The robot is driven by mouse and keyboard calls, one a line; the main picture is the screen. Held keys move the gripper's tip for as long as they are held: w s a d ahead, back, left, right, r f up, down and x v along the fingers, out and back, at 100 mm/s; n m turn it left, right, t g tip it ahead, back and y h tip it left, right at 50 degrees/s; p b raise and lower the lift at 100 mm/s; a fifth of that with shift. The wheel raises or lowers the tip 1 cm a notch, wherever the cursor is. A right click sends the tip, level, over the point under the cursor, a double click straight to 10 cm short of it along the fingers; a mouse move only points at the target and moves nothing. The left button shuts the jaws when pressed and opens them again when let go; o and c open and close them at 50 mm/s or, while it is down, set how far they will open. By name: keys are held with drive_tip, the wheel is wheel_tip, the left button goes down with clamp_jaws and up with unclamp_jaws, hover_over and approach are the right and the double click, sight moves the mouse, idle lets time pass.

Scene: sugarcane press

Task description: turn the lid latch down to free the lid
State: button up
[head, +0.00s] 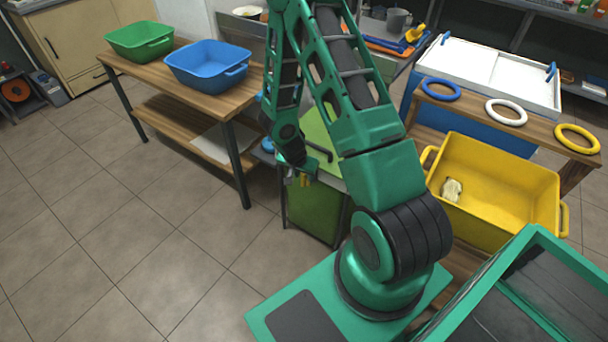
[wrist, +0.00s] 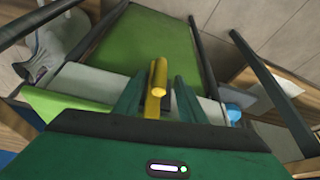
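The green press (head: 313,213) stands in the middle of the head view, partly behind my arm. The yellow latch (wrist: 158,78) is at the press's front edge in the wrist view, a short bar with a rounded end. The fingers are apart, with narrow gaps seen beside the latch; contact is not clear. The latch's lower part is partly hidden by my gripper.
A wooden table with a green bin (head: 140,42) and a blue bin (head: 208,68) stands left of the press. A yellow crate (head: 500,185) and several rings on a wooden rail (head: 470,108) are at right. Tiled floor at front left is clear.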

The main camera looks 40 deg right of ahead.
clamp_jaws()
drive_tip(key=shift+w+d, duration=0.1)
drive_tip(key=shift+d, duration=0.1)
drive_tip(key=shift+w+a, duration=0.2)
drive_tip(key=shift+a, duration=0.05)
drive_tip(key=shift+w+a+f+n+g+h, duration=0.25)
drive_tip(key=shift+n+g+h, duration=0.75)
drive_tip(key=shift+g, duration=1.4)
drive_tip(key=shift+w+a+f+n+g+h, duration=0.1)
drive_tip(key=shift+w+f+n+g+h, duration=0.35)
drive_tip(key=shift+g+h, duration=1.55)
drive_tip(key=shift+w+a+f+n+g+h, duration=0.2)
drive_tip(key=shift+f+n+g+h, duration=0.45)
drive_tip(key=shift+g, duration=2.15)
drive_tip(key=shift+r+h, duration=0.15)
drive_tip(key=shift+h, duration=0.2)
